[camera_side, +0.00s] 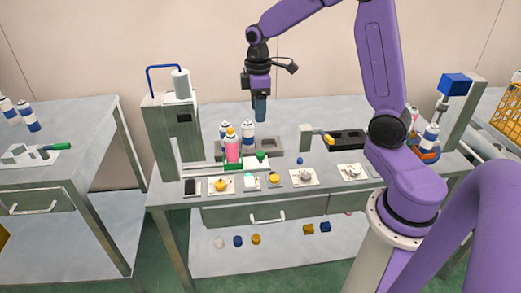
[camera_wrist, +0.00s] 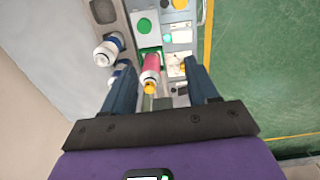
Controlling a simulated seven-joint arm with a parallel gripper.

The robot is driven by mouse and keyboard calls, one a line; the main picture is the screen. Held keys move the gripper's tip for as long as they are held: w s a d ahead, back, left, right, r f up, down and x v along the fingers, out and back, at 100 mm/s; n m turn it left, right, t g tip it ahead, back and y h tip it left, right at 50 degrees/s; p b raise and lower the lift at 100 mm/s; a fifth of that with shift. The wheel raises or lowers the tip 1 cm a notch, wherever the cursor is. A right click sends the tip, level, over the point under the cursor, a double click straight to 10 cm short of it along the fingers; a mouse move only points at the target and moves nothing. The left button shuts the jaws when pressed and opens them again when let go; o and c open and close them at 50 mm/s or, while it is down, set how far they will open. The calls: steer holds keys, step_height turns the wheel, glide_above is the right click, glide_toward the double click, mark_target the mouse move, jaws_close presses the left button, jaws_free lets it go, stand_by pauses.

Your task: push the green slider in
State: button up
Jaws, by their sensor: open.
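The green slider (camera_side: 261,157) shows as a green knob and plate at the front of the crimping station in the side view. In the wrist view its round green knob (camera_wrist: 144,26) lies at the top, beyond a pink can (camera_wrist: 151,66) with a yellow cap. The pink can (camera_side: 232,149) stands upright by the slider's green rail in the side view. My gripper (camera_side: 260,112) hangs above the bench, higher than the cans and apart from the slider. In the wrist view its blue fingers (camera_wrist: 161,66) are spread with nothing held between them.
Two white-and-blue cans (camera_side: 247,135) stand beside the pink can, near a grey holder block (camera_side: 268,143). The grey crimping press (camera_side: 160,135) rises at the left. Several small parts on white plates (camera_side: 307,175) line the bench's front edge. A black tray (camera_side: 348,140) lies to the right.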

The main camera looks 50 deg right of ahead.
mark_target(260, 153)
steer(key=d+f, duration=0.1)
steer(key=f, duration=0.5)
steer(key=w+d+f, duration=0.1)
steer(key=f, duration=0.5)
steer(key=d+f, duration=0.1)
steer(key=f, duration=0.5)
steer(key=shift+w, duration=0.3)
jaws_close()
